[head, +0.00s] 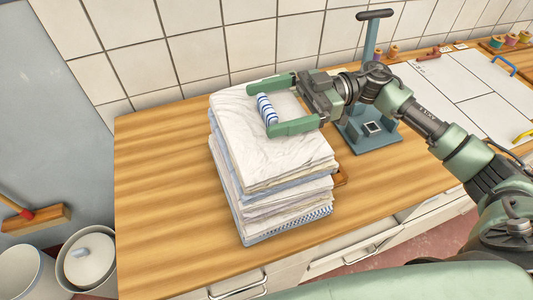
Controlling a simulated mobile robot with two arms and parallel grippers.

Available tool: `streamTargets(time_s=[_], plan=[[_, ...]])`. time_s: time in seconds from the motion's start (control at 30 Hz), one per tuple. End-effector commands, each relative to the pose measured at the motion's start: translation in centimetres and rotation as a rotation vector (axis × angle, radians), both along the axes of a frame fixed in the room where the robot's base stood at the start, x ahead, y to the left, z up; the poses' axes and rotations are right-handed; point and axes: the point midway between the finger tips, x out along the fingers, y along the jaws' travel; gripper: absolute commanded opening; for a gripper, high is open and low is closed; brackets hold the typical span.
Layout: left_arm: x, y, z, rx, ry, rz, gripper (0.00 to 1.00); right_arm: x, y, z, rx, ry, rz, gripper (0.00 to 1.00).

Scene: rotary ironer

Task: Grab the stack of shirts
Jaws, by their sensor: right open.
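The stack of shirts (268,170) stands on the wooden counter in the middle of the head view. It is a tall pile of folded white and pale blue cloth, with a blue-patterned layer near the bottom. A blue-and-white striped piece (266,108) shows at the top of the stack. My right gripper (260,108) is over the top of the stack, its green fingers wide apart on either side of the striped piece. I cannot tell whether the fingers touch the cloth. My left gripper is not in view.
The wooden counter (160,190) is clear to the left. A white board (460,90) lies at the right. Pots (88,258) stand lower left.

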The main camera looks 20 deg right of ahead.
Motion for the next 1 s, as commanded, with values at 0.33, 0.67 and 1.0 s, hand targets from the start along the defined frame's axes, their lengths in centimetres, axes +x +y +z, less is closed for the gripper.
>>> streamTargets(time_s=[0.33, 0.67, 1.0], plan=[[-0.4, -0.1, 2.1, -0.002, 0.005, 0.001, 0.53, -0.2, 3.8, 0.1, 0.000, 0.002, 0.001, 0.98], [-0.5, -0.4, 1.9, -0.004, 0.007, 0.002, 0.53, -0.2, 3.8, 0.0, 0.000, 0.001, 0.001, 0.56], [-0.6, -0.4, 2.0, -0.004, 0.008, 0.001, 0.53, -0.2, 3.8, 0.3, 0.004, -0.003, 0.001, 0.00]])
